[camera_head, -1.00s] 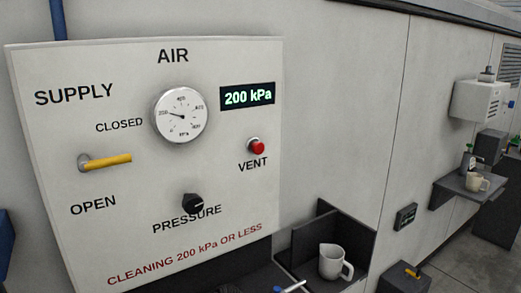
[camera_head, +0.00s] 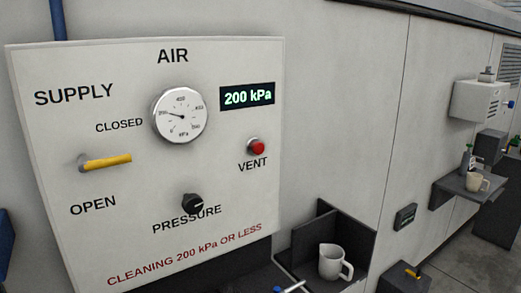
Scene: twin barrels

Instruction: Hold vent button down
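The red vent button (camera_head: 257,147) is on the right side of the white air panel (camera_head: 60,160), above the VENT label. Nothing touches it, and it stands out from the panel. The digital display (camera_head: 247,96) reads 200 kPa, and the round gauge (camera_head: 180,115) is left of it. The yellow supply lever (camera_head: 106,162) lies roughly level between the CLOSED and OPEN labels. The black pressure knob (camera_head: 192,203) is low on the panel. Neither of my grippers shows in the head view.
A white pitcher (camera_head: 333,262) stands in a dark open bin (camera_head: 318,226) right of the panel. Further right, a wall shelf (camera_head: 447,190) holds a mug (camera_head: 477,181) and a bottle (camera_head: 467,158). The space in front of the panel looks clear.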

